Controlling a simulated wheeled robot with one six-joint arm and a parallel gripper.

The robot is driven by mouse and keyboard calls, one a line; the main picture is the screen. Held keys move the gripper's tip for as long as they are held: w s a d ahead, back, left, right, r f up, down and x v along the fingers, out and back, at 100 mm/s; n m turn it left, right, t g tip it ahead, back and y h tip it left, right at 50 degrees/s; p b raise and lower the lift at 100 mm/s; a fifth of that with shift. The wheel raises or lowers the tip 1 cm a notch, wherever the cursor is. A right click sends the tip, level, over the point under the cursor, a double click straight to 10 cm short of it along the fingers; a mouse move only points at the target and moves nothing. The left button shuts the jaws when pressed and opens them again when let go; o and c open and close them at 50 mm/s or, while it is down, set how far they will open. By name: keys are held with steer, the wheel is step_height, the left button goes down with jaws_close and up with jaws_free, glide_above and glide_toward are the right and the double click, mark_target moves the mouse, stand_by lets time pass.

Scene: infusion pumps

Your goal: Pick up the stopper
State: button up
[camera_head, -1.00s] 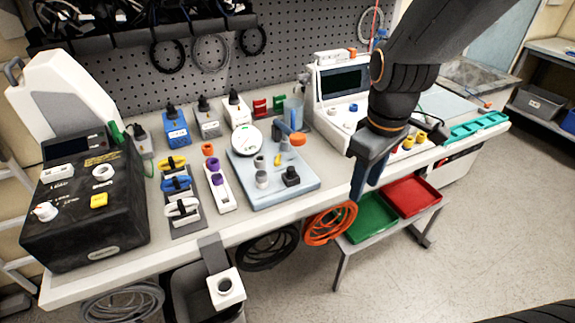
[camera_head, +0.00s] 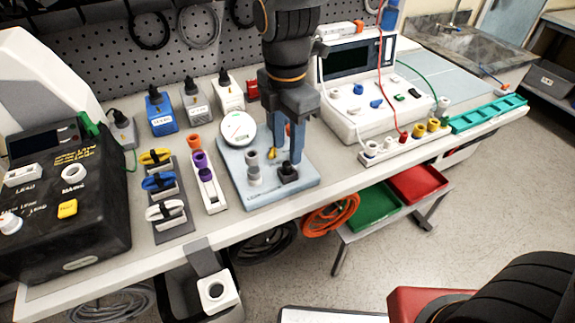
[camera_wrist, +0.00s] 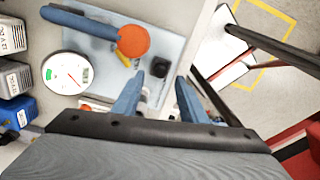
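No piece is plainly marked as the stopper. The likeliest is a small black knob-like piece (camera_head: 288,174) near the front right of the grey-blue board (camera_head: 237,190); it also shows in the wrist view (camera_wrist: 158,67). Two small grey cylinders (camera_head: 253,174) stand left of it, and a yellow piece (camera_head: 271,153) lies behind it. My gripper (camera_head: 285,155) points down over the board's right part. In the wrist view its two blue fingers (camera_wrist: 160,98) are apart with nothing held between them. The black piece lies just beyond the fingertips, apart from them as far as I see.
A round white dial (camera_head: 238,128) sits on the board's back left. An orange disc on a blue bar (camera_wrist: 133,41) is close by in the wrist view. A white console (camera_head: 350,118) stands right. Green (camera_head: 375,207) and red (camera_head: 420,184) trays are below the bench edge.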

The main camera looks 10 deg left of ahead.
mark_target(287, 163)
steer(key=shift+f+p, duration=0.5)
steer(key=shift+f, duration=1.65)
jaws_close()
steer(key=shift+r, duration=0.15)
